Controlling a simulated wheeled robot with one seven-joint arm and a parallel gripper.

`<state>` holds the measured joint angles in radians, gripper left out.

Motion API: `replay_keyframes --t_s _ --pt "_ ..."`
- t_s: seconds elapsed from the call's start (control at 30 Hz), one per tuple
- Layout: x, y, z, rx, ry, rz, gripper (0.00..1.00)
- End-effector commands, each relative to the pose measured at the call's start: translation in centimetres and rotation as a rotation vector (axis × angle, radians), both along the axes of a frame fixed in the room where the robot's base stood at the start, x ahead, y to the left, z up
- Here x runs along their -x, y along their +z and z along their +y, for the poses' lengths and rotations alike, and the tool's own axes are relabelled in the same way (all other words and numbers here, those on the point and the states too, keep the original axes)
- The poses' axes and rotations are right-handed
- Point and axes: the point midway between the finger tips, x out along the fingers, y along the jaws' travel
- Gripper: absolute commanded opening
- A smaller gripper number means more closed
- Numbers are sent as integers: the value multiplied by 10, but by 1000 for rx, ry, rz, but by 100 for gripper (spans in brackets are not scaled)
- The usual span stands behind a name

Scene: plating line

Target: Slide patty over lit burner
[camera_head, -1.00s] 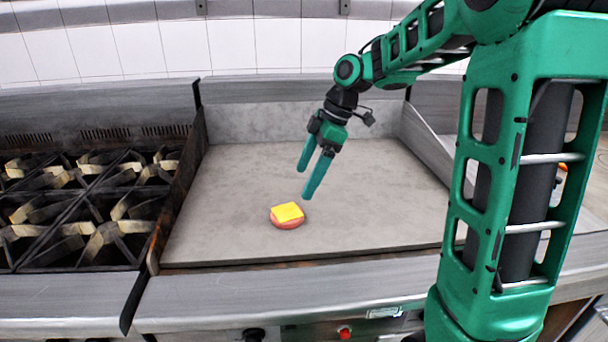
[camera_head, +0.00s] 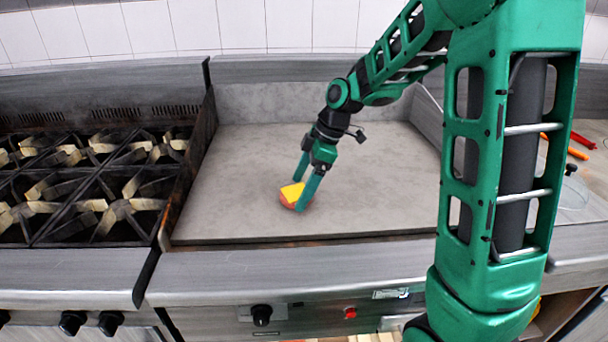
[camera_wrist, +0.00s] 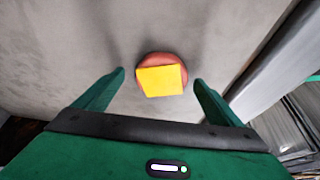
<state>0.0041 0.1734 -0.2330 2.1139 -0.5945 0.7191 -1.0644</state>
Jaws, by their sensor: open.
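The patty (camera_head: 287,202) is a reddish-brown disc lying on the flat grey griddle plate (camera_head: 370,165), near its front. A yellow square slice (camera_head: 292,191) lies on top of it. The patty shows in the wrist view (camera_wrist: 150,57) just beyond and between the fingertips, with the slice (camera_wrist: 160,81) on it. My gripper (camera_head: 300,187) is open and low over the griddle, one finger on each side of the patty in the picture; in the wrist view (camera_wrist: 160,78) gaps show on both sides. A red light (camera_head: 350,313) shows on the front panel below the griddle. No flame is visible.
A black burner grate range (camera_head: 95,190) stands left of the griddle, separated by a raised dark side wall (camera_head: 192,160). A backsplash (camera_head: 262,102) closes the rear. Knobs (camera_head: 261,315) line the front. Red and orange items (camera_head: 582,140) lie at the right. Much of the griddle is clear.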

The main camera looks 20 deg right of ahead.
Motion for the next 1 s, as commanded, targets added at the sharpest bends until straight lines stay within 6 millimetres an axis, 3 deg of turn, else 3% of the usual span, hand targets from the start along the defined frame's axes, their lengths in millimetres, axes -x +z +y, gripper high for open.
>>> replay_keyframes --t_s 0.47,0.67,1.0 --pt "-1 -9 3 1 0 0 89" --pt "-1 -9 3 1 0 0 43" --pt "-1 -9 1 1 8 0 43"
